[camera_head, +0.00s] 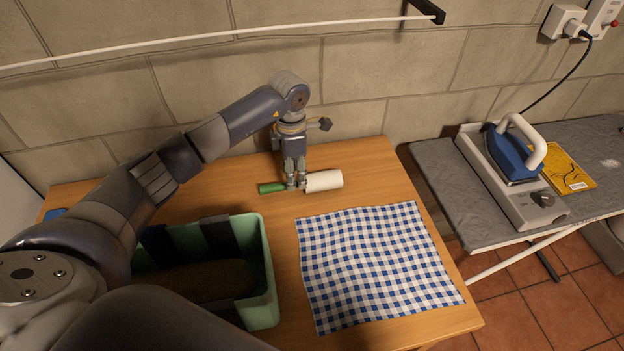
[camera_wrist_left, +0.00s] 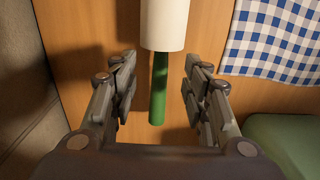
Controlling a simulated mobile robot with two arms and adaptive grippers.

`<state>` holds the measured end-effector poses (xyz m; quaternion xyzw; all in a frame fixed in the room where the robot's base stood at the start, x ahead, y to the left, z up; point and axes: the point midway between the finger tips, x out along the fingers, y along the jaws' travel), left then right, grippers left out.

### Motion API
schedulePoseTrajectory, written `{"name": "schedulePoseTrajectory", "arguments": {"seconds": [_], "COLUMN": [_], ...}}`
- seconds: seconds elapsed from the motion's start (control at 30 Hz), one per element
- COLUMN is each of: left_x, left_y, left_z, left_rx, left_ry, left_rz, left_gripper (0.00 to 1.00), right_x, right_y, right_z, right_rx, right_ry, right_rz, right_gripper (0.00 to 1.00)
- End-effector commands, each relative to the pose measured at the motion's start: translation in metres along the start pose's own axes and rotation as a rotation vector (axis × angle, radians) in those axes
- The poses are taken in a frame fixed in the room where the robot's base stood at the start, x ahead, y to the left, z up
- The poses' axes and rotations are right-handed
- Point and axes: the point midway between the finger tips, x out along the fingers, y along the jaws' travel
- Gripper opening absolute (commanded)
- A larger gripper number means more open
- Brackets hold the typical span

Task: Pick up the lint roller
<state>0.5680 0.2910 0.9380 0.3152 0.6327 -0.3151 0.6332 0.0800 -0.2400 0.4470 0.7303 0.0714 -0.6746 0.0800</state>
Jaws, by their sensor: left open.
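The lint roller lies on the wooden table near the wall, with a white roll (camera_head: 324,180) on the right and a green handle (camera_head: 271,188) on the left. My left gripper (camera_head: 296,184) points down over it, near where the handle meets the roll. In the left wrist view the green handle (camera_wrist_left: 158,90) runs between the two open fingers of the left gripper (camera_wrist_left: 158,88), and the white roll (camera_wrist_left: 165,24) is beyond them. The fingers are apart from the handle on both sides. My right gripper is not in view.
A blue-and-white checked cloth (camera_head: 375,262) lies on the table at right. A green bin (camera_head: 262,284) with dark contents stands at the front left. The stone wall (camera_head: 350,95) is close behind. An ironing board (camera_head: 437,190) with an iron (camera_head: 512,155) stands to the right.

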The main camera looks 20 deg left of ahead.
Motion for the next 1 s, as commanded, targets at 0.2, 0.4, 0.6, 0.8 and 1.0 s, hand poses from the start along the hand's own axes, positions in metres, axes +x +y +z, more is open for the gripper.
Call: {"name": "schedulePoseTrajectory", "arguments": {"seconds": [0.2, 0.4, 0.6, 0.8, 1.0], "left_x": [0.031, 0.045, 0.045, 0.044, 0.042], "left_y": [-0.002, -0.001, -0.001, -0.001, 0.000], "left_z": [0.002, 0.001, 0.001, 0.002, 0.002], "left_rx": [-0.001, 0.000, 0.000, 0.000, 0.001], "left_ry": [0.001, 0.000, 0.000, 0.000, -0.001], "left_rz": [-0.004, -0.001, 0.000, 0.000, 0.001], "left_gripper": [0.43, 0.43, 0.34, 0.10, 0.10], "right_x": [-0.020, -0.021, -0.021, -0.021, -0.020], "right_y": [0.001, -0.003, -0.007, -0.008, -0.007], "right_z": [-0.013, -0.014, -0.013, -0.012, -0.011], "right_rx": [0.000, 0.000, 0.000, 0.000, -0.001], "right_ry": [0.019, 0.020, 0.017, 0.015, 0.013], "right_rz": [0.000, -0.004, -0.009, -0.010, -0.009], "right_gripper": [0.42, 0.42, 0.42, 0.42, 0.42]}}
